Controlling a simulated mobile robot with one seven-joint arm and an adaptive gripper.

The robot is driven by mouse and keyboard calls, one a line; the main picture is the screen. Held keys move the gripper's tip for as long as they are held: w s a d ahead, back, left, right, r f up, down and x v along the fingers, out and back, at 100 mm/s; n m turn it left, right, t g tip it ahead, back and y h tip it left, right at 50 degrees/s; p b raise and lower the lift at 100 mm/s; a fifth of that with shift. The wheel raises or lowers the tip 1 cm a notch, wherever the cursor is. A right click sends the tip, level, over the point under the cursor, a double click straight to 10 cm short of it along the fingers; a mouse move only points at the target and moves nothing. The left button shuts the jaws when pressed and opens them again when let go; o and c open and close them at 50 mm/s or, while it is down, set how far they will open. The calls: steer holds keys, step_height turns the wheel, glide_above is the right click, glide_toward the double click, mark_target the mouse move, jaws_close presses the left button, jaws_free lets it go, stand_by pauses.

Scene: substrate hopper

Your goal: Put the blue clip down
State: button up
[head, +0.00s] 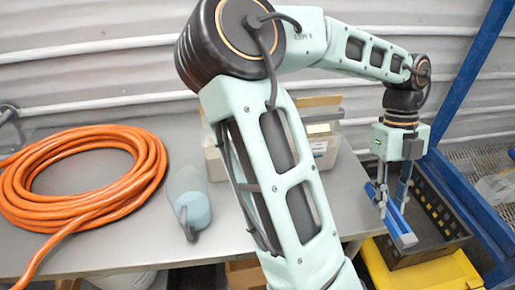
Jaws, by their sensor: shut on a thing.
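My gripper (391,205) points down at the right of the head view and is shut on the blue clip (402,232). The clip is a long blue piece, tilted, with its paler end nearest the camera. It appears in front of or above the dark crate (461,234), just right of the table's edge. I cannot tell whether the clip touches the crate. The fingers partly hide the clip's upper part.
A grey metal table (100,253) holds a coiled orange hose (140,190), a blue-grey bottle (195,210) and a cardboard box (327,140) behind my arm. A yellow object (440,275) is below the crate. A blue post (475,75) stands at the right.

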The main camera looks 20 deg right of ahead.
glide_above(364, 200)
steer(key=f, duration=0.5)
steer(key=f+p, duration=0.1)
steer(key=f, duration=0.2)
steer(key=shift+w, duration=0.25)
steer(key=shift+w+d+f, duration=0.2)
steer(key=shift+w+f, duration=0.25)
steer(key=shift+f, duration=0.2)
steer(key=shift+w+f, duration=0.1)
steer(key=shift+f, duration=1.6)
steer(key=shift+f, duration=0.15)
steer(key=o, duration=1.1)
